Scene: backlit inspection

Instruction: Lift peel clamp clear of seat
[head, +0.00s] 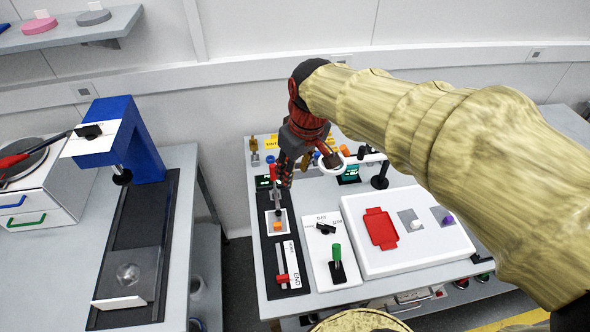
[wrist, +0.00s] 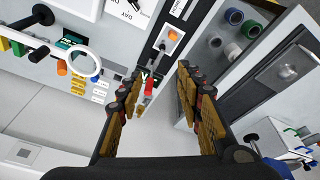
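My gripper (head: 284,172) hangs over the left part of the workbench, above a narrow dark fixture strip. In the wrist view my gripper (wrist: 160,82) is open, with a clear gap between its fingers. A small part with a red end (wrist: 148,88) shows in that gap, nearer the left finger, and I see no contact. A grey metal piece (wrist: 163,47) and an orange block (wrist: 172,36) lie beyond it on a light plate. The orange block also shows in the head view (head: 277,227). I cannot tell for certain which of these is the peel clamp or its seat.
A white ring (head: 333,163) on a stand is close right of my gripper. A green-knobbed lever (head: 337,256), a red slider (head: 283,279) and a white panel with a red tray (head: 381,229) fill the bench front. A blue press (head: 129,142) stands on the left bench.

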